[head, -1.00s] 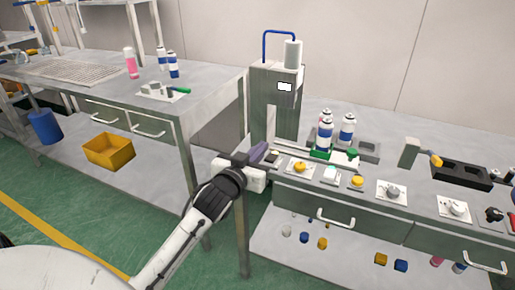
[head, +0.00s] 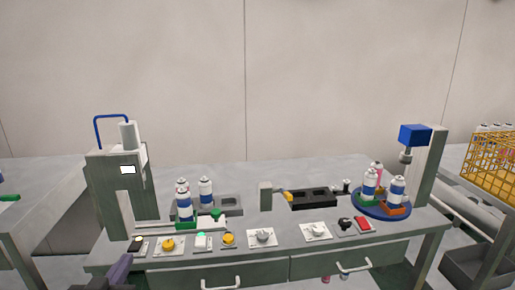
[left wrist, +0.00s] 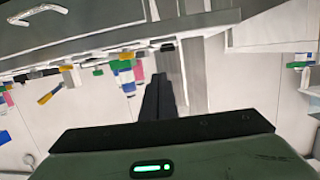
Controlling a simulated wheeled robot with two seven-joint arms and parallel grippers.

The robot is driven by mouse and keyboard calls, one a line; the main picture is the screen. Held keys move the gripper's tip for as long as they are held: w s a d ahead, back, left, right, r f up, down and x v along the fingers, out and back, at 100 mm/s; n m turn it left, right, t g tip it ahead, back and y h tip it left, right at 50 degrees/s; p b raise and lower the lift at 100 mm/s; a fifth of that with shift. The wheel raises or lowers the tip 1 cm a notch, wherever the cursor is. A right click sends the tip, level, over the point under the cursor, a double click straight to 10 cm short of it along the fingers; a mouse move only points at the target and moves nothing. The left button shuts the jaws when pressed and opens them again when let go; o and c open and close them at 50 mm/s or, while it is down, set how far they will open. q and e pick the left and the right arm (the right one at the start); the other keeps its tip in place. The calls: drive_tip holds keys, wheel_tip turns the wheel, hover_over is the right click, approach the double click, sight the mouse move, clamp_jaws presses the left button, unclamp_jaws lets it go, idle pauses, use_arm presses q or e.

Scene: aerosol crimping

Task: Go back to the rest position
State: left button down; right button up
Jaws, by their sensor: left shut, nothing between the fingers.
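My left gripper (head: 122,268) shows at the lower left of the head view, its dark fingers pointing up in front of the workbench's near left corner. In the left wrist view its fingers (left wrist: 160,95) lie together, shut and empty, with the inverted bench scene beyond. My right gripper is in neither view. The grey workbench (head: 275,178) spans the head view, with a crimping machine (head: 128,185) at its left end.
White-blue cans (head: 205,192) stand behind yellow and white buttons. A round blue turntable (head: 368,210) with cans sits at the right, beneath a blue-headed device (head: 415,136). A yellow wire basket (head: 490,168) is farther right. Drawer handles (head: 353,267) stick out from the bench front.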

use_arm(q)
drive_tip(key=s+d+f+m+g+h, duration=0.2)
drive_tip(key=s+d+f+g, duration=0.1)
drive_tip(key=s+d+f, duration=0.6)
drive_tip(key=s+d+f+m+g+h, duration=0.2)
drive_tip(key=s+d+f, duration=0.7)
drive_tip(key=s+f, duration=0.7)
drive_tip(key=shift+d+f+g+h, duration=0.25)
drive_tip(key=shift+d+g+h, duration=0.15)
drive_tip(key=shift+g+h, duration=0.4)
drive_tip(key=shift+w, duration=0.1)
